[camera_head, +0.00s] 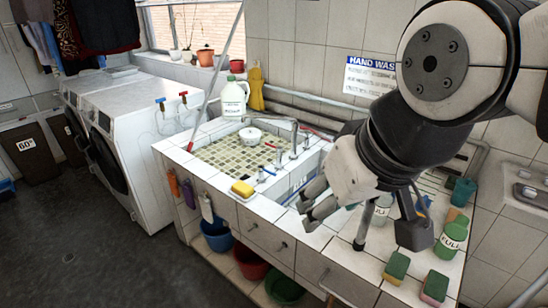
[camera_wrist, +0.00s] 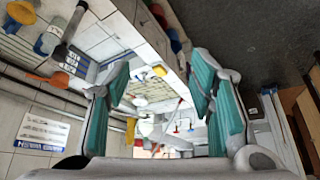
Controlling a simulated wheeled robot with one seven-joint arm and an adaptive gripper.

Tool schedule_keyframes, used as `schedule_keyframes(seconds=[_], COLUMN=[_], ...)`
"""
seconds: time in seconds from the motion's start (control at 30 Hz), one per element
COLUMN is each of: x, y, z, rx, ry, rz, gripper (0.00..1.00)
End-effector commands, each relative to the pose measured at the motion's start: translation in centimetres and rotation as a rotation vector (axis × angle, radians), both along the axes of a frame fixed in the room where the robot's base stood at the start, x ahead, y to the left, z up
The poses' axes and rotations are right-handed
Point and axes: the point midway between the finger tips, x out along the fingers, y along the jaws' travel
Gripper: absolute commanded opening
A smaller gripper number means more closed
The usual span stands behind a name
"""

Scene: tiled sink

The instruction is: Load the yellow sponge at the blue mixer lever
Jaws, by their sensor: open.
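The yellow sponge (camera_head: 242,188) lies on the white tiled counter, near its front edge and left of my gripper. In the wrist view a small yellow block that looks like the sponge (camera_wrist: 160,70) shows between the fingers, farther off. A small blue lever (camera_head: 268,171) sits by the sink rim, just behind and right of the sponge; its exact shape is too small to tell. My gripper (camera_head: 312,198) is open and empty over the front right part of the sink, apart from the sponge. Its teal-padded fingers (camera_wrist: 160,88) are spread wide in the wrist view.
A white pot (camera_head: 250,136) stands in the sink area, with a grey tap (camera_head: 285,124) beside it. Green-and-yellow sponges (camera_head: 397,266) and a green bottle (camera_head: 450,240) stand on the right counter. Bottles hang along the counter's front left. Buckets (camera_head: 217,236) stand below.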

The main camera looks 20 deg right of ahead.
Motion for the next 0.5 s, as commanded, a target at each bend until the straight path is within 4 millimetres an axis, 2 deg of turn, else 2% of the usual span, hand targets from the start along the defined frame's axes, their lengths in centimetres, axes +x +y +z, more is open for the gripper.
schedule_keyframes(seconds=[0.03,0.07,0.17,0.27,0.37,0.5], x=[0.0,0.0,0.5,2.3,5.8,11.9], y=[0.0,0.0,0.0,-0.1,-0.6,-1.8], z=[0.0,0.0,0.0,-0.3,-0.8,-2.2], rx=[0.000,0.000,0.010,0.052,0.121,0.226], ry=[0.000,0.000,0.003,0.019,0.049,0.098], rz=[0.000,0.000,-0.006,-0.032,-0.089,-0.208], gripper=[0.49,0.45,0.22,0.00,0.00,0.00])
